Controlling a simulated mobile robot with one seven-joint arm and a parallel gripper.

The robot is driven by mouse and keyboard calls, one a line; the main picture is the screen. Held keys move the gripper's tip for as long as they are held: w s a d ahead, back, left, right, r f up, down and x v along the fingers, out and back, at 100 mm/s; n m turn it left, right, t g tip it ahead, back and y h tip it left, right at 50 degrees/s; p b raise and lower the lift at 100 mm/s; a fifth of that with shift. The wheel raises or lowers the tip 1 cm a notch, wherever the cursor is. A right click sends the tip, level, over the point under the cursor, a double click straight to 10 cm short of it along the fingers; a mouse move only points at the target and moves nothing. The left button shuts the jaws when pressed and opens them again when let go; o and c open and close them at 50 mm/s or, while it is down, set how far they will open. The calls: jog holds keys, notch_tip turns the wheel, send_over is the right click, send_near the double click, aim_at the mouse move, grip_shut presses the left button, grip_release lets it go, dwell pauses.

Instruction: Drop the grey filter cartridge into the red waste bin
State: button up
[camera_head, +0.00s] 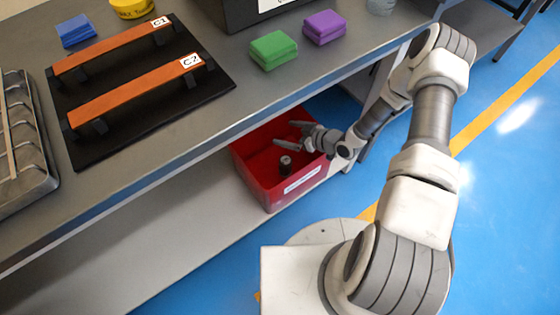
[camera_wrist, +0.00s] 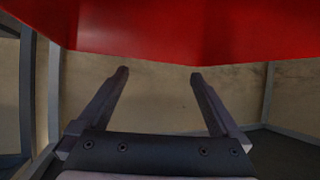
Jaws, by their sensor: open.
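The red waste bin (camera_head: 274,199) stands on the lower level under the workbench, with a white label on its front. A small dark grey cylinder with a lighter top, which looks like the filter cartridge (camera_head: 286,166), is inside the bin, apparently upright on its floor. My gripper (camera_head: 283,134) is over the bin's opening, behind and above the cylinder and apart from it. In the wrist view my gripper (camera_wrist: 158,74) has its two fingers wide apart with nothing between them. The bin's red wall (camera_wrist: 180,35) fills the top of that view; the cylinder does not show there.
The workbench edge (camera_head: 175,150) overhangs close to the bin and my arm. On the bench are a black board (camera_head: 190,105) with two orange bars, a green block (camera_head: 273,50), a purple block (camera_head: 324,27), a blue block (camera_head: 76,31) and a metal tray (camera_head: 30,185).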

jog(key=p+v, duration=0.5)
jog(key=v, duration=1.1)
jog(key=shift+s+d+r, duration=0.15)
jog(key=shift+d+r, duration=0.1)
jog(key=shift+d, duration=0.05)
